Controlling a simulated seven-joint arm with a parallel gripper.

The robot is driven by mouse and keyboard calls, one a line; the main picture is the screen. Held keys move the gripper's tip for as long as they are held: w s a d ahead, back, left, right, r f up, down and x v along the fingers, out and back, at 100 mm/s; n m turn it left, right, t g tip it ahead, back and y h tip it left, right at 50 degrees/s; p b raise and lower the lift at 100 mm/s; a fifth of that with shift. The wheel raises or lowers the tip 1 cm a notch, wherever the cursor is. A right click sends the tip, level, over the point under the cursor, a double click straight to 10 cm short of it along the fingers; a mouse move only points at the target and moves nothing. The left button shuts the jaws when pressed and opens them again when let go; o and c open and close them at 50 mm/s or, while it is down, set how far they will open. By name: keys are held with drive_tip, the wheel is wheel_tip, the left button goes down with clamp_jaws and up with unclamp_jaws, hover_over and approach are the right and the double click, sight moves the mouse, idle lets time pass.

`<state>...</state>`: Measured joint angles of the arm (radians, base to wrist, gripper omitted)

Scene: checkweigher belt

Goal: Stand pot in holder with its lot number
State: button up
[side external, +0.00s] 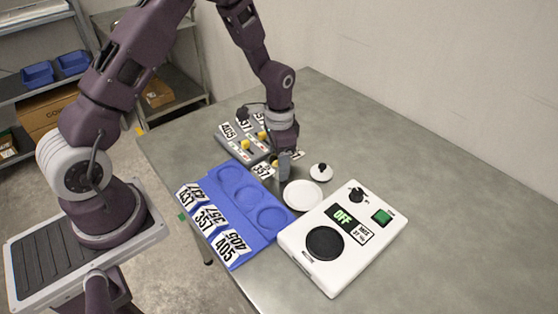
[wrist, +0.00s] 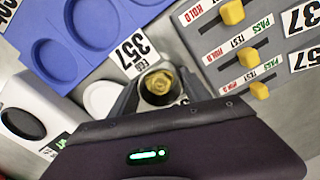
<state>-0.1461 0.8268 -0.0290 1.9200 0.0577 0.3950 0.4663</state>
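A small grey pot (wrist: 160,88) with a gold-coloured top or filling stands between the fingers of my gripper (wrist: 158,97). The fingers sit close against both sides of it. In the side view my gripper (side external: 286,165) is low over the table and mostly hides the pot.
A grey panel (side external: 236,145) with yellow switches and number labels is behind my gripper. A white disc (side external: 303,195) and a white lid with a dark knob (side external: 321,172) lie to the right. A white scale (side external: 300,263) reads OFF. The table's right side is clear.

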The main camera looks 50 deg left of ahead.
sight(274, 166)
drive_tip(key=shift+o, duration=0.9)
wheel_tip(274, 166, up, 8)
drive_tip(key=shift+w+a+f, duration=0.15)
drive_tip(key=shift+f, duration=0.1)
drive_tip(key=s+d+r+n+t, duration=0.2)
drive_tip(key=s+r, duration=0.7)
drive_tip(key=r, duration=0.1)
drive_tip(key=s+d+r+n+t, duration=0.1)
drive_tip(key=s+d+r+t, duration=0.1)
drive_tip(key=s+r, duration=0.8)
drive_tip(key=shift+s+d+r+n+t, duration=0.15)
drive_tip(key=shift+d+r+n+t, duration=0.15)
drive_tip(key=shift+r+n, duration=0.1)
drive_tip(key=shift+o, duration=0.4)
drive_tip(key=shift+n+t, duration=0.4)
drive_tip(key=shift+t, duration=0.1)
drive_tip(key=s, duration=0.5)
drive_tip(key=shift+d+f, duration=0.1)
drive_tip(key=shift+d, duration=0.2)
